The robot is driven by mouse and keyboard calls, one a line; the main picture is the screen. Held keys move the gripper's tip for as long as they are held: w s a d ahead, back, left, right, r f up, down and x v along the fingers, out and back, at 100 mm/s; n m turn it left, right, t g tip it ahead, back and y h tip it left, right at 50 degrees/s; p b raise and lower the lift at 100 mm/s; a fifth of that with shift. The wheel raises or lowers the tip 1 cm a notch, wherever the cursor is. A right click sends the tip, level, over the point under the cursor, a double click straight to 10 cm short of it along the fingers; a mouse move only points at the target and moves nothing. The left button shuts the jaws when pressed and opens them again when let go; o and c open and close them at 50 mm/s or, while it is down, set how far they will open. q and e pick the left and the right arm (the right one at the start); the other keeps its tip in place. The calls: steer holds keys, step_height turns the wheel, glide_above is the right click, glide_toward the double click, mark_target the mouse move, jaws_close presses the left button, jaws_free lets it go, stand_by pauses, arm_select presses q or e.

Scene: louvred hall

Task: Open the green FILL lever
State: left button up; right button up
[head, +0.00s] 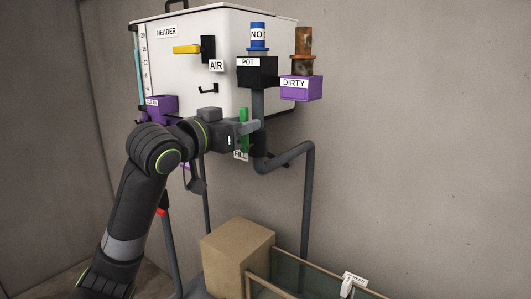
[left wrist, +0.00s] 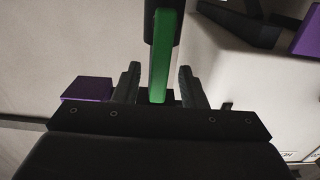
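The green FILL lever (head: 243,115) is a narrow upright bar low on the front of the white header tank (head: 215,25). A FILL label (head: 241,155) shows just below it, partly covered. My left gripper (head: 250,127) is at the lever. In the left wrist view the green lever (left wrist: 160,60) reaches down between the two dark fingers of my left gripper (left wrist: 160,88), with a gap on each side. The fingers are open and do not appear to touch it. My right gripper is not in view.
A yellow AIR lever (head: 187,49) is higher on the tank. A black POT box (head: 257,75) and a purple DIRTY box (head: 301,90) stand to the right. A grey pipe (head: 307,200) bends down beside the gripper. A cardboard box (head: 237,258) is below.

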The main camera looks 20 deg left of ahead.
arm_select(q)
steer(key=shift+r, duration=0.1)
steer(key=v, duration=0.7)
stand_by(0.4)
steer(key=shift+s, duration=0.1)
steer(key=b+v, duration=1.7)
steer(key=b, duration=0.1)
stand_by(0.8)
steer(key=shift+s+r, duration=0.1)
steer(key=shift+s, duration=0.05)
